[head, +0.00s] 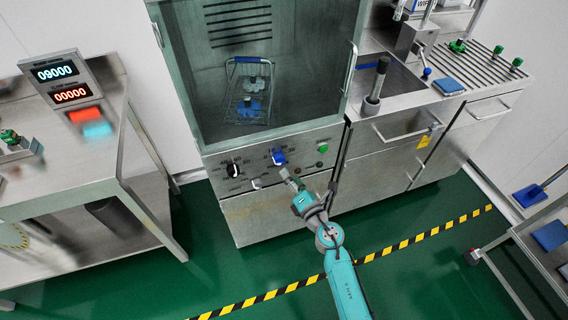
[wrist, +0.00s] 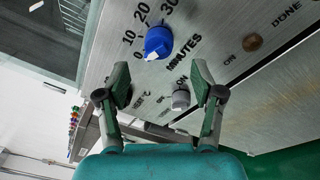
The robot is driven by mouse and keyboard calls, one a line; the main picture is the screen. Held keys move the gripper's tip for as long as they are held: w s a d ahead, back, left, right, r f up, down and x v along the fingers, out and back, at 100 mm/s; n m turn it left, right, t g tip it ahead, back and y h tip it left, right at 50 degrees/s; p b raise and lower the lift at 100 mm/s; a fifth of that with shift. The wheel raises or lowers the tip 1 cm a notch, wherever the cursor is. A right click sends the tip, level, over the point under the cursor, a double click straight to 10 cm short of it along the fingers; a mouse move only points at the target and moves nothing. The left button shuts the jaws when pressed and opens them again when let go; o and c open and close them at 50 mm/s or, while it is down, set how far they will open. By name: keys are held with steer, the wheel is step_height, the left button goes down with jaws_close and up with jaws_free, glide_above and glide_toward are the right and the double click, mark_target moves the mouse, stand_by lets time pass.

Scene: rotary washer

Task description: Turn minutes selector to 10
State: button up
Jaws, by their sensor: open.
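The minutes selector is a blue knob (head: 278,157) on the washer's front panel. In the wrist view the blue knob (wrist: 158,40) sits beyond my fingertips, beside the printed 0, 10, 20, 30 and MINUTES. A pale mark shows at its lower left edge, on the side nearest the 0; its exact pointing is hard to tell. My gripper (head: 287,175) is just in front of and below the knob in the head view. In the wrist view my gripper (wrist: 161,82) is open, with nothing held and its fingers apart from the blue knob.
A small grey switch (wrist: 180,99) marked ON shows between my fingers. A black knob (head: 233,169) and a green button (head: 322,147) flank the selector. The glass washer chamber (head: 300,85) stands above the panel. A steel table (head: 75,165) is at left.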

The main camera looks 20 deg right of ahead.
mark_target(280, 160)
steer(key=w+a, duration=0.1)
steer(key=w, duration=0.5)
steer(key=shift+w, duration=0.15)
steer(key=shift+c, duration=0.3)
steer(key=c, duration=1.1)
